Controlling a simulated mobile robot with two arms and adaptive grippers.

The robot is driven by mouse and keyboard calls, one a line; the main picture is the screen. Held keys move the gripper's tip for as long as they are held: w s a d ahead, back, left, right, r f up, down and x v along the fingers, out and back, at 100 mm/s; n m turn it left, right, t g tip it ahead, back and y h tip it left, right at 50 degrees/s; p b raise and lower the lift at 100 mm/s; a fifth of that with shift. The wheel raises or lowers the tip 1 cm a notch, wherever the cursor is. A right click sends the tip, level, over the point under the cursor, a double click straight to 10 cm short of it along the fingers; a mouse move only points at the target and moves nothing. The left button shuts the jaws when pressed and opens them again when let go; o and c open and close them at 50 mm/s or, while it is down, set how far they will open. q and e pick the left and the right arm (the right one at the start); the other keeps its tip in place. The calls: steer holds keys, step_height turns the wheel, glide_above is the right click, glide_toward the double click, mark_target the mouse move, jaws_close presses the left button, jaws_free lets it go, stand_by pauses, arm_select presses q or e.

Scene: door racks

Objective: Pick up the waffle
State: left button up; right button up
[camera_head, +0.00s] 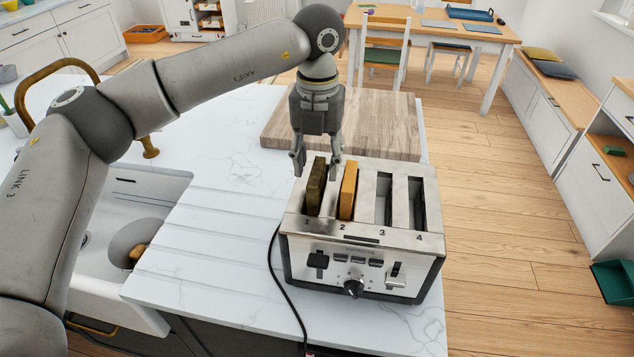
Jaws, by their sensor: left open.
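A silver toaster (365,253) with slots numbered 1 to 4 stands on the white counter. A dark brown slice (315,190) sticks up from slot 1. A golden-orange slice (348,191) sticks up from slot 2. Slots 3 and 4 look empty. I cannot tell from surface detail which slice is the waffle. My left gripper (317,165) points down over the toaster's back left, open and empty. Its fingers are on either side of the dark slice's top in the picture; contact is not clear. My right gripper is out of view.
A wooden board (385,118) lies behind the toaster. A sink (150,200) with a brass faucet (148,147) is at the left. The toaster's black cord (277,282) runs down the counter. Bare counter (210,255) lies left of the toaster.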

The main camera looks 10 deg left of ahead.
mark_target(316, 171)
arm_select(q)
steer(key=f, duration=0.1)
steer(key=f+p, duration=0.1)
steer(key=f, duration=0.1)
steer(key=shift+s+a, duration=0.1)
steer(key=shift+s, duration=0.1)
steer(key=shift+w+f, duration=0.1)
steer(key=shift+f, duration=0.25)
steer(key=shift+c, duration=0.7)
steer(key=c, duration=0.5)
jaws_close()
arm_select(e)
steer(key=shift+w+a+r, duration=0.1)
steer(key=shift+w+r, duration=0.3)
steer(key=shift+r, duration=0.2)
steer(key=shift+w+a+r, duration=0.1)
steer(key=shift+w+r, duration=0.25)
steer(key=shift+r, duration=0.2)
